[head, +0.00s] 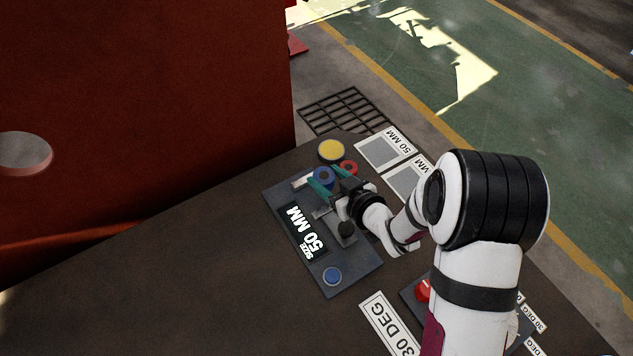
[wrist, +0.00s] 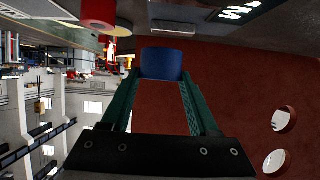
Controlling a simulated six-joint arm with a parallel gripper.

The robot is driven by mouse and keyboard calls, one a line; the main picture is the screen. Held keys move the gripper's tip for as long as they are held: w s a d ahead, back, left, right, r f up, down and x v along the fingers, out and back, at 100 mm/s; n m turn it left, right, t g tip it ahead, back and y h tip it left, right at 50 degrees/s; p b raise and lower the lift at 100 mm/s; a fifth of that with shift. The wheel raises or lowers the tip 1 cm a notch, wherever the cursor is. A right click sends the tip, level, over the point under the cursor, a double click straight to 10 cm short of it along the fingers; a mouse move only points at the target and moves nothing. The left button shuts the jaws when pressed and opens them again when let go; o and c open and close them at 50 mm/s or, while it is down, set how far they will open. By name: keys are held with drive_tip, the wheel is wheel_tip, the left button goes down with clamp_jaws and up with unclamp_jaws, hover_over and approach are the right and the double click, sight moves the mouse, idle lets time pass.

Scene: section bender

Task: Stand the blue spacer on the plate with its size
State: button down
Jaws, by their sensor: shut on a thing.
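The blue spacer (head: 323,175) is a short ring with a hole, held between the green fingers of my gripper (head: 329,181), over the far end of the dark panel. In the wrist view the blue spacer (wrist: 162,64) sits between the fingertips. A lit display (head: 304,232) on the panel reads SIZE 50 MM. A plate labelled 50 MM (head: 380,153) with a grey square lies to the right of the gripper, empty. A second plate (head: 405,182) ends in MM; my arm hides its number. I cannot tell whether the spacer touches the panel.
A yellow disc (head: 331,149) and a red ring (head: 348,168) stand close beside the spacer. The panel (head: 351,279) has a blue button (head: 332,276). A 30 DEG card (head: 389,322) and a red button (head: 423,291) are nearer. The left of the brown table (head: 170,270) is clear.

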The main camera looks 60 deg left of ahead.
drive_tip(key=w+d+r, duration=0.5)
drive_tip(key=w+d, duration=0.1)
drive_tip(key=d, duration=0.1)
drive_tip(key=w+m+t+h, duration=0.1)
drive_tip(key=w+m+t, duration=0.45)
drive_tip(key=w, duration=1.15)
hover_over(380, 156)
drive_tip(key=f, duration=0.6)
drive_tip(key=shift+w+d+f, duration=0.1)
drive_tip(key=shift+d+f, duration=0.15)
drive_tip(key=shift+f, duration=0.05)
drive_tip(key=shift+a+f, duration=0.15)
drive_tip(key=shift+f, duration=0.95)
drive_tip(key=shift+a+f, duration=0.1)
drive_tip(key=shift+f, duration=1)
drive_tip(key=shift+f, duration=0.1)
drive_tip(key=shift+c, duration=0.7)
unclamp_jaws()
